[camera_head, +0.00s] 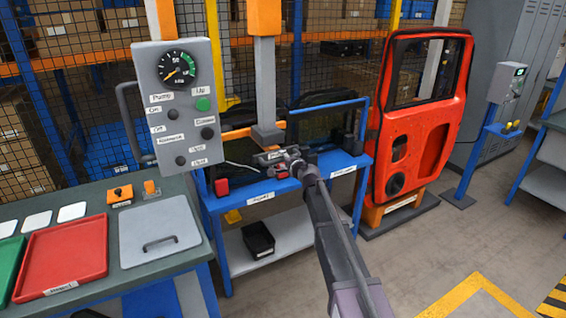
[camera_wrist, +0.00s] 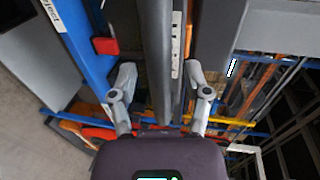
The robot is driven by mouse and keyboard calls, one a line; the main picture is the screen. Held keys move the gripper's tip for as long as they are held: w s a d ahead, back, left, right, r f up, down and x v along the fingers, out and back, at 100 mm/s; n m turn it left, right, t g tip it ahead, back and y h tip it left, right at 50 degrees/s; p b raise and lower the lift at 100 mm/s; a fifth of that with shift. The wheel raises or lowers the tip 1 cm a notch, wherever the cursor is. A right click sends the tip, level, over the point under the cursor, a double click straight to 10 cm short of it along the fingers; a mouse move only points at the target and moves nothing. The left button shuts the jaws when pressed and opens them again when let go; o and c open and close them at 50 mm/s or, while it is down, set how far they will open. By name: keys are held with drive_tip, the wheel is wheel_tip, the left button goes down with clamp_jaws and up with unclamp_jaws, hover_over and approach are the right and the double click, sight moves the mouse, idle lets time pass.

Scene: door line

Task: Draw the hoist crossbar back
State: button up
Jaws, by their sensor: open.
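My gripper (camera_head: 275,163) is over the blue workbench (camera_head: 330,160), just below the grey foot of the hoist column (camera_head: 264,85). In the wrist view my gripper (camera_wrist: 161,76) is open, with one finger on each side of a long dark grey bar (camera_wrist: 156,45). This bar seems to be the hoist crossbar, but I cannot be sure. Gaps show between it and both fingertips; depth is unclear. In the head view I cannot make the bar out clearly.
A grey control box (camera_head: 180,105) with a gauge stands left of the hoist. A red car door (camera_head: 425,130) stands at right. The floor in front is clear.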

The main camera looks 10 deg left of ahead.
drive_tip(key=shift+w+a, duration=0.15)
drive_tip(key=shift+w, duration=0.05)
clamp_jaws()
drive_tip(key=f+v, duration=0.2)
drive_tip(key=v, duration=1)
drive_tip(key=shift+s+f, duration=0.3)
drive_tip(key=shift+s, duration=0.05)
drive_tip(key=shift+d, duration=0.2)
unclamp_jaws()
drive_tip(key=shift+r, duration=0.1)
drive_tip(key=f+v, duration=0.2)
drive_tip(key=v, duration=1.1)
drive_tip(key=shift+s+f, duration=0.15)
drive_tip(key=shift+f, duration=0.15)
